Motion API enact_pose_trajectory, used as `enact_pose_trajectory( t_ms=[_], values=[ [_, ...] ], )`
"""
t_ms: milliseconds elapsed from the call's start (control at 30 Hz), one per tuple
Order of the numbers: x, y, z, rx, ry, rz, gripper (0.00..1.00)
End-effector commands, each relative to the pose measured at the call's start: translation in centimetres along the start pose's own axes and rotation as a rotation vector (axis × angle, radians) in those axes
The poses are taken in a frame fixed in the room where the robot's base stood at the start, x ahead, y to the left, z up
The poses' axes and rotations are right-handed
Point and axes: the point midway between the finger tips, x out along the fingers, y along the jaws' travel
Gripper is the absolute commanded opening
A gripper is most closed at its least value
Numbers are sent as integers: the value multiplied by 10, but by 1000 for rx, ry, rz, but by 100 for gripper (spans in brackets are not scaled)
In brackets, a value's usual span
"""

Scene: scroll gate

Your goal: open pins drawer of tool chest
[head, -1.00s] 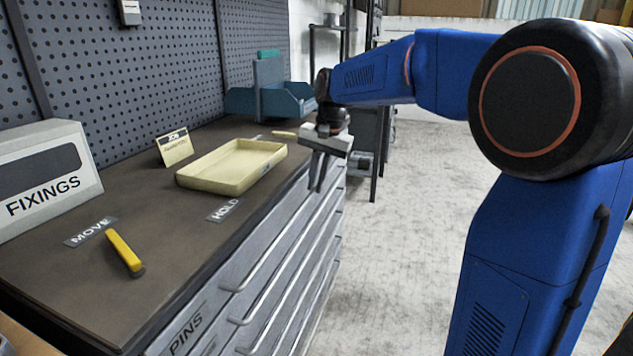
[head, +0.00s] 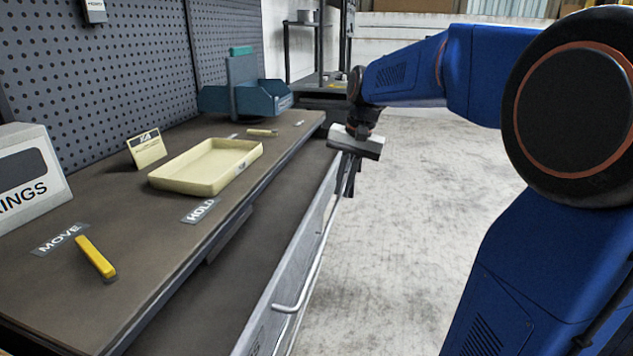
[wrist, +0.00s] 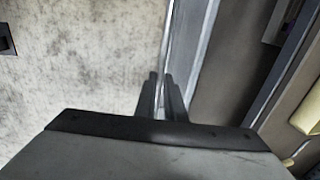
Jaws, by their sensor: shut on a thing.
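The tool chest (head: 60,285) stands at the left with its top drawer (head: 262,232) pulled well out to the right. The drawer's dark inside shows, and it looks empty. Its label is mostly cut off at the bottom edge of the head view. A long metal bar handle (head: 311,262) runs along the drawer front. My gripper (head: 347,190) points down at the far part of this handle and is shut on it. In the wrist view my two fingers (wrist: 162,80) are close together at the handle beside the drawer front (wrist: 195,55).
On the chest top are a cream tray (head: 180,187), a yellow-handled tool (head: 96,257) by the MOVE label, a FIXINGS box (head: 40,195), a small card (head: 146,150) and a blue bin (head: 260,103). Bare floor (head: 430,200) lies to the right.

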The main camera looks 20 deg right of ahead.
Motion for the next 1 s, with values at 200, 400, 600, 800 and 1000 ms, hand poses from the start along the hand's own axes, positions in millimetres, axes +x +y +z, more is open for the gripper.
enact_pose_trajectory(
  t_ms=[200, 400, 600, 800, 1000],
  values=[
    [-12, 57, 0, 7, 1, 1, 0],
    [-20, 98, 0, 6, 0, 1, 0],
    [-26, 128, 0, 4, 1, 0, 0],
    [-29, 145, 0, 1, 0, 0, 0],
    [-30, 150, 0, 0, 0, 0, 0]
  ],
)
